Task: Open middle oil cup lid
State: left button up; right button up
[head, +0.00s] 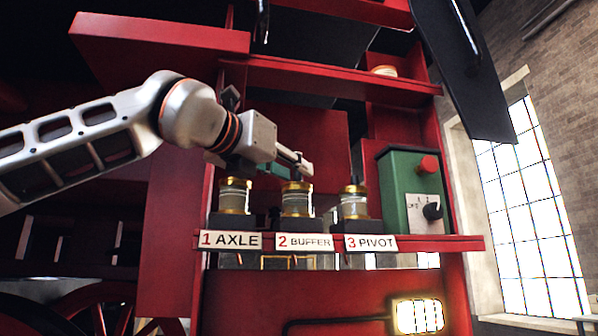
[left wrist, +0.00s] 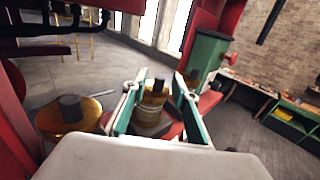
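Three oil cups with brass lids and dark knobs stand in a row on a red ledge. The middle oil cup (head: 298,200) is above the label 2 BUFFER. Its lid is on, and its knob is hidden behind my gripper in the head view. My left gripper (head: 298,165) is just above and in front of this lid. In the left wrist view the gripper (left wrist: 155,88) is open, with a brass-lidded cup (left wrist: 153,97), apparently the middle one, showing between the fingers. I cannot tell whether they touch it. My right gripper is not in view.
The axle cup (head: 235,197) stands close on the left, beneath my wrist. The pivot cup (head: 355,203) stands on the right, beside a green box (head: 405,195) with a red button and dark knob. A red shelf (head: 330,78) runs above.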

pick_arm(q)
jog(key=shift+x, duration=1.35)
